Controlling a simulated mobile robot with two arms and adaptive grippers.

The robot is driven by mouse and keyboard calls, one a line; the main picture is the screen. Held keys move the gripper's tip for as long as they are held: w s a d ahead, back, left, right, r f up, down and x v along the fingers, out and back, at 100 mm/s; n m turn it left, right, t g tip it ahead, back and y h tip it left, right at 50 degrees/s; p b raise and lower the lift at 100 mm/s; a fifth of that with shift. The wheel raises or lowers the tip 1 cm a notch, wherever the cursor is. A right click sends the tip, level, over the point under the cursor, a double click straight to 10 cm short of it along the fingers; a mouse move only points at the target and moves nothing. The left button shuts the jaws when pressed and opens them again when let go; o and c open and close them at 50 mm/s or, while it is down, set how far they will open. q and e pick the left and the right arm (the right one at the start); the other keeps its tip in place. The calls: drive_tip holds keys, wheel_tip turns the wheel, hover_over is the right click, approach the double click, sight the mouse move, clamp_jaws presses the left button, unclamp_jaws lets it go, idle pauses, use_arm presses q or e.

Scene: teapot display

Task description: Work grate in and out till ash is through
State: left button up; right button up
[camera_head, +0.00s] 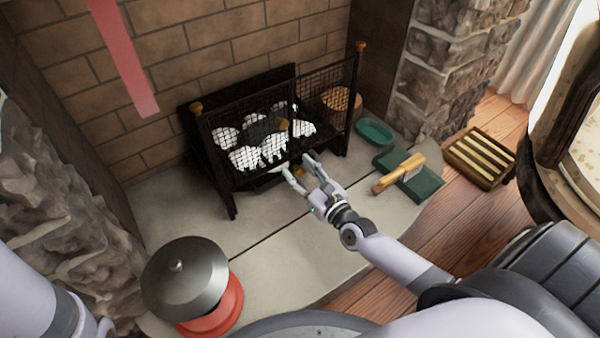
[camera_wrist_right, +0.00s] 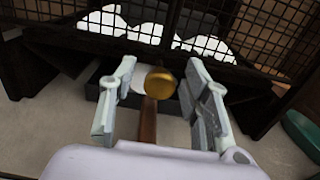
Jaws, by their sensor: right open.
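The black fire basket (camera_head: 225,182) stands on the hearth with a mesh front; it also shows in the right wrist view (camera_wrist_right: 60,42). Inside lie several lumps covered in white ash (camera_head: 246,158). Low at its front is a brass knob (camera_wrist_right: 162,83) with a brown rod (camera_wrist_right: 148,122), seemingly the grate's handle. My right gripper (camera_head: 297,166) is open just in front of the basket's lower edge. In the right wrist view its fingers (camera_wrist_right: 162,66) stand either side of the knob, with gaps on both sides. The grate itself is mostly hidden. My left gripper is out of view.
A red pot with a grey lid (camera_head: 185,278) stands front left on the stone hearth (camera_head: 290,285). At right are a green dish (camera_head: 374,131), a green tray (camera_head: 425,187) with a wooden-handled tool (camera_head: 398,174), and a slatted wooden box (camera_head: 480,157). Stone pillars flank the hearth.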

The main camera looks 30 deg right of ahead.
clamp_jaws()
idle(0.6)
idle(0.3)
